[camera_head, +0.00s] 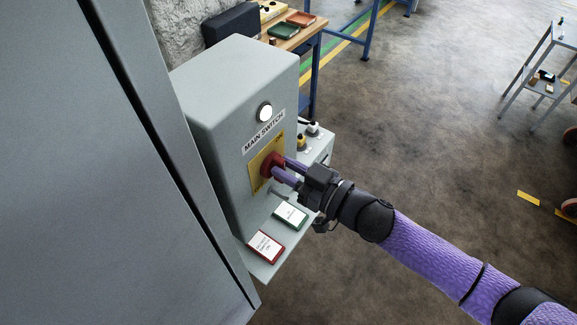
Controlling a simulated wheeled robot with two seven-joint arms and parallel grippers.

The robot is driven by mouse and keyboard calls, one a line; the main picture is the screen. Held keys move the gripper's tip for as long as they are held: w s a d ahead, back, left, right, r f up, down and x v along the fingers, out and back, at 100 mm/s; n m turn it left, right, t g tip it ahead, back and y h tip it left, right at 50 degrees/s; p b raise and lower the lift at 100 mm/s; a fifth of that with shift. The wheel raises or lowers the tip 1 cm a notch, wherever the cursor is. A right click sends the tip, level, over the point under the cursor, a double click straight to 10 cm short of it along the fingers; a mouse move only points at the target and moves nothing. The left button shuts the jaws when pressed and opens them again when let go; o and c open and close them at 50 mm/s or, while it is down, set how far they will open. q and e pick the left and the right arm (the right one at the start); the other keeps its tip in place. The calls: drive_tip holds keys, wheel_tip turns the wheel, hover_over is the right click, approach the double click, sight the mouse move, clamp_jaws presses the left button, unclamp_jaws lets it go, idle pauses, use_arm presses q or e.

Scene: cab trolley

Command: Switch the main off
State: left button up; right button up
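The main switch is a red rotary knob (270,164) on a yellow plate (255,178), on the front of a grey box (222,130) labelled MAIN SWITCH (263,133). A round white lamp (265,112) above the label looks lit. My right gripper (280,170) is at the knob, with its purple fingers on either side of it. The fingers cover part of the knob, and I cannot tell how firmly they press on it or which position it points to. My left gripper is not in view.
A small shelf under the box holds a red-framed card (265,246) and a green-framed card (291,214). A grey cabinet (90,170) fills the left. A workbench with trays (284,31) stands behind. The floor at right is open, with a trolley (545,70) farther off.

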clamp_jaws()
drive_tip(key=shift+n, duration=0.3)
drive_tip(key=n, duration=0.8)
drive_tip(key=shift+s+a+f, duration=0.25)
drive_tip(key=shift+s+a, duration=0.05)
drive_tip(key=shift+s, duration=0.1)
drive_tip(key=n, duration=0.4)
drive_tip(key=shift+s+a+f+n+b, duration=0.1)
drive_tip(key=shift+s+f+n+b, duration=0.05)
drive_tip(key=shift+f+n+b, duration=0.4)
drive_tip(key=shift+n+b, duration=0.4)
drive_tip(key=shift+n, duration=1.65)
